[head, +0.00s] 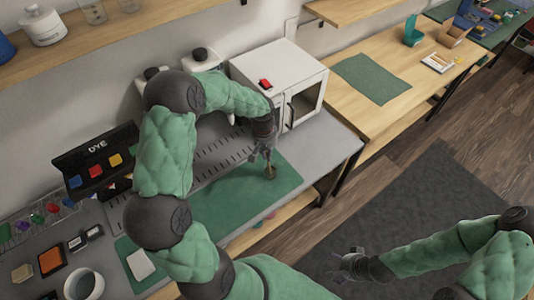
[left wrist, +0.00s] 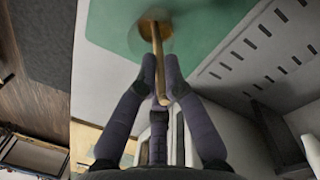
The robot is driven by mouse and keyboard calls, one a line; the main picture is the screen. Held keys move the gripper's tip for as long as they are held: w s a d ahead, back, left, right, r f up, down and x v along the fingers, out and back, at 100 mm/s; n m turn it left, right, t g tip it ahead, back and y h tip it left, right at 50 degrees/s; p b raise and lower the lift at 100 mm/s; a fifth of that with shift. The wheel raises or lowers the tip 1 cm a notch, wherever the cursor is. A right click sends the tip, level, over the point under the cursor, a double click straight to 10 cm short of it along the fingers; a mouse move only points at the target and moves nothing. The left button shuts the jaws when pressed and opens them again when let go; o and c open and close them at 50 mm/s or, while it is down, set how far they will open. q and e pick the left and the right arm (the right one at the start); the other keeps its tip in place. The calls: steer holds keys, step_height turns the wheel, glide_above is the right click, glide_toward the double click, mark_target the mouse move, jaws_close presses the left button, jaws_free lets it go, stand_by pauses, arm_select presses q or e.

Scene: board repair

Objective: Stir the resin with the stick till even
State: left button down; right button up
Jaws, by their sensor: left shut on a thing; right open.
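My left gripper (head: 266,156) is shut on a thin wooden stick (left wrist: 158,62), held between its fingers in the left wrist view. The far end of the stick reaches the amber resin (left wrist: 148,28) in a small clear cup (head: 270,172). The cup stands on the green mat (head: 225,208), near its right end. Whether the resin is even in colour is too small to tell. My right gripper (head: 350,262) is open and empty, low at the right, over the floor and away from the bench.
A white oven-like box (head: 275,82) with a red item on top stands behind the cup. A black dye case (head: 95,160) with coloured blocks is at the left. A mug (head: 84,285) stands at the front left. A slotted grey panel (head: 218,150) lies behind the mat.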

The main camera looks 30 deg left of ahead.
arm_select(q)
step_height(320, 180, up, 8)
steer(key=a+p, duration=0.1)
steer(key=p, duration=0.4)
steer(key=shift+w+a, duration=0.15)
stand_by(0.4)
steer(key=shift+f, duration=0.15)
stand_by(0.7)
step_height(320, 180, up, 5)
steer(key=p, duration=0.3)
steer(key=shift+p, duration=0.3)
steer(key=shift+f, duration=0.1)
